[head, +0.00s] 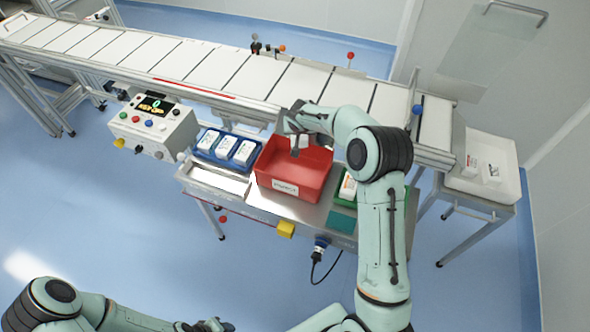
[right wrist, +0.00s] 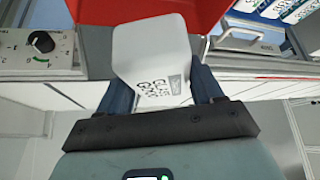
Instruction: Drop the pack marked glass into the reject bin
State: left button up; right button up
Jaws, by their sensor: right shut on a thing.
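A white pack (right wrist: 150,50) with small dark printed symbols and a grey label patch sits between the fingers of my right gripper (right wrist: 162,88) in the right wrist view. I cannot read the word glass on it. In the head view my right gripper (head: 296,138) holds the pack over the back part of the red bin (head: 284,187), which has a white label on its front. The red bin also shows behind the pack in the right wrist view (right wrist: 90,10). My left gripper (head: 208,325) is at the bottom edge of the head view, partly cut off and apparently empty.
A blue tray (head: 225,165) with several white packs stands left of the bin, a green tray (head: 343,204) right of it. A control box (head: 152,127) is further left. The conveyor (head: 230,68) runs behind. A white tray (head: 470,187) with packs stands far right.

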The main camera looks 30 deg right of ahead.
pick_arm(q)
jog(key=shift+s+f+b, duration=0.65)
jog(key=shift+s+f, duration=0.25)
jog(key=shift+s, duration=0.1)
pick_arm(e)
notch_tip(320, 180, down, 6)
jog(key=shift+r, duration=0.2)
jog(key=o, duration=1.2)
jog(key=shift+a, duration=0.1)
pick_arm(q)
jog(key=shift+g, duration=0.3)
jog(key=s+f+b, duration=0.2)
jog(key=f, duration=0.1)
jog(key=shift+s+f, duration=0.2)
jog(key=shift+s, duration=0.2)
pick_arm(e)
jog(key=v, duration=1.3)
jog(key=shift+s+r, duration=0.15)
jog(key=shift+r, duration=0.05)
pick_arm(q)
jog(key=shift+a, duration=0.1)
